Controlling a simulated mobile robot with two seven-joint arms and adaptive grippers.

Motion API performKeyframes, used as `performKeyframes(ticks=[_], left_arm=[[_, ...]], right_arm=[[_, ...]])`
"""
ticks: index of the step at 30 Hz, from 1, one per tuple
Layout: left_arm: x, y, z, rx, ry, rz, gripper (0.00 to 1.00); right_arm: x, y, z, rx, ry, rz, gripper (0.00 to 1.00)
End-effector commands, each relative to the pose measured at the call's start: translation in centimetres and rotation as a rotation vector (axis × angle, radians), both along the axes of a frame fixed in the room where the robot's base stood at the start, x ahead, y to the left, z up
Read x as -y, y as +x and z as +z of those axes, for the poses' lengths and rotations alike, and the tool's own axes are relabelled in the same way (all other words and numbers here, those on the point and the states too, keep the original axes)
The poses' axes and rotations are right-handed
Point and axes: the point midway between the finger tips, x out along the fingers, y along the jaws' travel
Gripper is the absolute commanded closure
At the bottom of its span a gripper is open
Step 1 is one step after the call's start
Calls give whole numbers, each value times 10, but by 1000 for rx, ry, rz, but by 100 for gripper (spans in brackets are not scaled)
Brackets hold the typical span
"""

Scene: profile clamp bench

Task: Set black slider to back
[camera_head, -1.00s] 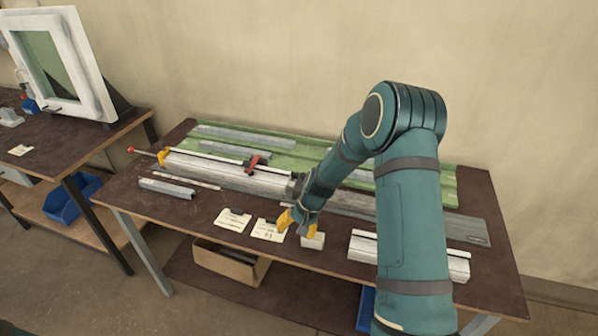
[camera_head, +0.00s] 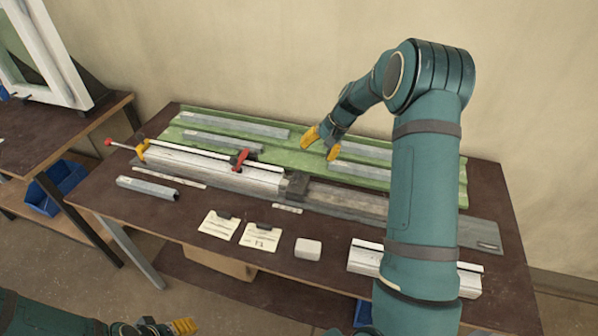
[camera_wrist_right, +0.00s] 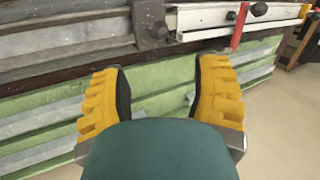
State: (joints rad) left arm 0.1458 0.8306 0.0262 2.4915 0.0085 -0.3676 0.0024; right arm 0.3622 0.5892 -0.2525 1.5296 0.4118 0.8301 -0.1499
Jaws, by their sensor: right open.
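A dark blackish block that looks like the black slider (camera_head: 296,185) sits on the long bench rail, at the right end of the white profile (camera_head: 215,172). It also shows at the top of the right wrist view (camera_wrist_right: 151,22). My right gripper (camera_head: 322,145) is open and empty above the green corrugated sheet, behind the rail and a little right of the block. In the right wrist view its yellow fingers (camera_wrist_right: 158,88) are spread apart and clear of the block. My left gripper (camera_head: 160,328) shows only partly at the bottom edge; its opening is unclear.
A red clamp (camera_head: 239,159) stands on the profile, and a yellow clamp end (camera_head: 141,150) is at its left. Grey bars lie on the green sheet (camera_head: 290,155). Cards (camera_head: 260,238), a small white block (camera_head: 308,249) and a short profile (camera_head: 365,257) lie along the front.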

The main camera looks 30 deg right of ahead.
Motion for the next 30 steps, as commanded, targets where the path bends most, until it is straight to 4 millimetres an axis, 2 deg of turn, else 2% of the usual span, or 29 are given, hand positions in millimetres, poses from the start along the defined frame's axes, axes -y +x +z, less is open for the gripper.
performKeyframes(ticks=[12, 18, 24, 30], left_arm=[[0, 0, 0, 0, 0, 0, 47], [0, 0, 0, 0, 0, 0, 47], [0, 0, 0, 0, 0, 0, 47], [0, 0, 0, 0, 0, 0, 47]], right_arm=[[-28, 23, -73, -2, 1, 2, 38], [-38, 31, -99, -2, 1, 2, 38], [-42, 36, -112, 0, 0, 0, 38], [-43, 36, -113, 0, 0, 1, 38]])
